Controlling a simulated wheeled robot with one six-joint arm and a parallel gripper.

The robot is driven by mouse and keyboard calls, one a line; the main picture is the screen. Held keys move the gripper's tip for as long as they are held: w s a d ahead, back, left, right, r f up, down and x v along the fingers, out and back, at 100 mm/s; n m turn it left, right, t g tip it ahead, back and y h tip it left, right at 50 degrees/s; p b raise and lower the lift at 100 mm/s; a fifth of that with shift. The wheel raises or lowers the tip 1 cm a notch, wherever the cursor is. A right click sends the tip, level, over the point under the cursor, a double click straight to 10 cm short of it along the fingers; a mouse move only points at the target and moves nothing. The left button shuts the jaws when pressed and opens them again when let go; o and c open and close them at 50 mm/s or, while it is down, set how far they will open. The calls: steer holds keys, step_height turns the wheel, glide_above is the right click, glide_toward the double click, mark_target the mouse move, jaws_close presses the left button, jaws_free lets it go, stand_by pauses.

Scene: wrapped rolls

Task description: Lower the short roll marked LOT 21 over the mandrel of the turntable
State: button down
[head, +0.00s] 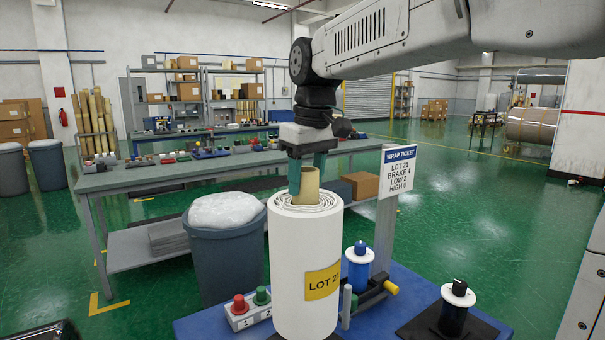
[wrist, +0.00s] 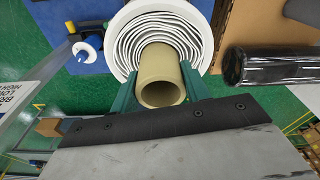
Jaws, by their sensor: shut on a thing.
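The short white roll (head: 297,265) stands upright in the head view, with a yellow label reading LOT 2 and a partly cut-off last digit. Its tan core (head: 310,186) sticks up above the white windings. My gripper (head: 307,180) points down from above, its teal fingers shut on the core. In the wrist view the fingers (wrist: 157,86) lie on either side of the core (wrist: 160,80), with the ringed roll end (wrist: 135,35) behind. The roll's foot is at the picture's lower edge; the mandrel is hidden, and I cannot tell whether the roll is around it or resting.
A blue surface (head: 215,322) bears a red and green button box (head: 248,310), a blue spool (head: 359,265), a yellow-ended lever (head: 390,287) and a ticket sign (head: 397,172). A black spool (head: 455,308) stands right. A grey bin (head: 225,250) is close behind left.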

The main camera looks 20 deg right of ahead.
mark_target(310, 215)
steer(key=shift+f, duration=7.5)
steer(key=c, duration=0.6)
jaws_free()
steer(key=shift+s+f, duration=0.1)
steer(key=r, duration=0.7)
steer(key=shift+s+d+r, duration=0.15)
steer(key=shift+s+r, duration=0.25)
